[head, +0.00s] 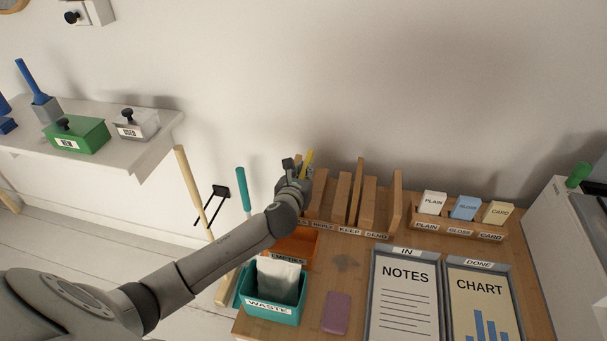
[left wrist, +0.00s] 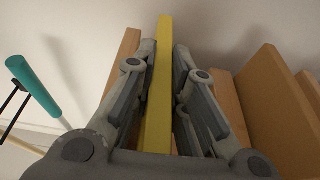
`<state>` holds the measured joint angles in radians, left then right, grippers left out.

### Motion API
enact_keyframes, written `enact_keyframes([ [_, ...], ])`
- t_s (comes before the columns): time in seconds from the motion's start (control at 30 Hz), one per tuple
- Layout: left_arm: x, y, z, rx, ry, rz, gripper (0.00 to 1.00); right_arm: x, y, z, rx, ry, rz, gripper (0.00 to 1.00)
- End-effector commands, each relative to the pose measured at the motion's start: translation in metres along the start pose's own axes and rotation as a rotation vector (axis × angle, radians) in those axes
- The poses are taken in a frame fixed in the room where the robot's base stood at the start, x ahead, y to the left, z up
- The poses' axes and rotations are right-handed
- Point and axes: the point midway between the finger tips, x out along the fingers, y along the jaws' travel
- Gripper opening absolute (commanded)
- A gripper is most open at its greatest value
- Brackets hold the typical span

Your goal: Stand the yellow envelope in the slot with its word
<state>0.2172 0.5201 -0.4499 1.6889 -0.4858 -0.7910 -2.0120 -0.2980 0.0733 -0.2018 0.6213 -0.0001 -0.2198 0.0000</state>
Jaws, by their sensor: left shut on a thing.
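The yellow envelope (left wrist: 158,90) stands on edge between the fingers of my left gripper (left wrist: 165,75) in the left wrist view. In the head view a thin yellow strip of the envelope (head: 308,160) shows above my left gripper (head: 297,172). The gripper is shut on it at the left end of the wooden slot rack (head: 345,230). Wooden dividers rise on both sides of the envelope. I cannot tell how deep it sits. My right gripper is not in view.
An orange bin (head: 302,246) and a teal WASTE bin (head: 272,308) stand below my left arm. An IN tray (head: 405,255), a DONE tray (head: 482,266) and a card holder (head: 457,228) are to the right. A purple block (head: 337,313) lies in front.

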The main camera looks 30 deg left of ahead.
Motion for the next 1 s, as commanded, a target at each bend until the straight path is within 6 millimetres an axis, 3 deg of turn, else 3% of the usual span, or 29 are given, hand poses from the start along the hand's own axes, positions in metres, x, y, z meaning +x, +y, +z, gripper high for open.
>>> enact_keyframes([
  [0.27, 0.001, 0.000, -0.002, 0.001, -0.001, 0.001, 0.00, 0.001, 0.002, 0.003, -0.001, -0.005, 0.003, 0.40],
  [0.3, 0.001, 0.000, -0.002, 0.001, -0.001, 0.001, 0.18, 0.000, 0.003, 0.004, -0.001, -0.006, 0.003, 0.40],
  [0.37, 0.001, 0.000, -0.002, 0.001, -0.001, 0.001, 0.23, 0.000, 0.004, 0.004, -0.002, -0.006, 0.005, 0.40],
  [0.77, -0.003, 0.001, 0.001, 0.002, 0.000, 0.001, 0.23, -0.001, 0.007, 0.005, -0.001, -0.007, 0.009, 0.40],
  [1.0, -0.038, 0.000, 0.001, 0.003, 0.000, -0.002, 0.23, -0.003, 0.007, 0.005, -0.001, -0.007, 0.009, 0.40],
])
